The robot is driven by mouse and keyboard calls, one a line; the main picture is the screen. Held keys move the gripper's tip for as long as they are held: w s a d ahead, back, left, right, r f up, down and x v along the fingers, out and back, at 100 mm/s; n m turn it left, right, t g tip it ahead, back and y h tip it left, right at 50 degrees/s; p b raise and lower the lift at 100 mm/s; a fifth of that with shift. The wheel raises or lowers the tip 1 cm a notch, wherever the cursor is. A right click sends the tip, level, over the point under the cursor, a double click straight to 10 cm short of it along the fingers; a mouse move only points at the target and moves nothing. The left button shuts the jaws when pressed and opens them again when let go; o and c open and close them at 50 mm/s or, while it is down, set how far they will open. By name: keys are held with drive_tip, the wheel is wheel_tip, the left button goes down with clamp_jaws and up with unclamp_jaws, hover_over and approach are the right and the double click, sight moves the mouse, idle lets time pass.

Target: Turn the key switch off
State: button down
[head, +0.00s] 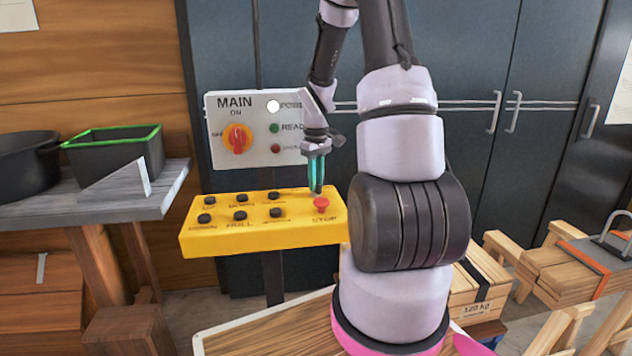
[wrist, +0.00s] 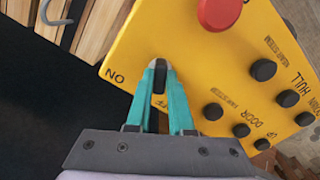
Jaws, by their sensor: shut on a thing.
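The yellow control box (head: 262,243) stands low in front of the grey cabinets in the head view. My gripper (head: 316,190) reaches down to its right end, behind the red STOP button. In the wrist view my teal gripper fingers (wrist: 158,68) are shut on the small dark key switch (wrist: 159,80). An ON label is on the yellow face just left of it. The fingers hide most of the key, so which way it points is hard to tell. In the head view the key is hidden behind my fingers.
The red STOP button (wrist: 218,12) is close to the key. Several black buttons (wrist: 263,70) line the box. A grey MAIN panel (head: 222,109) with a red rotary switch (head: 237,139) stands behind. A grey bench (head: 170,187) with bins is at left, wooden trestles (head: 560,270) at right.

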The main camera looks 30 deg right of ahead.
drive_tip(key=c, duration=0.8)
unclamp_jaws()
wheel_tip(320, 180, up, 11)
idle(0.3)
drive_tip(key=s+a+r+m+t+y, duration=0.1)
drive_tip(key=s+a+r+m+t, duration=0.2)
drive_tip(key=s+a+r, duration=0.3)
drive_tip(key=s+a+r+m+t+y, duration=0.1)
drive_tip(key=s+a+r+m+t, duration=0.3)
drive_tip(key=s+a+r, duration=0.3)
drive_tip(key=s+r, duration=0.3)
drive_tip(key=s, duration=0.3)
drive_tip(key=shift+s+a+r, duration=0.15)
drive_tip(key=shift+s+r, duration=0.15)
drive_tip(key=shift+r, duration=0.05)
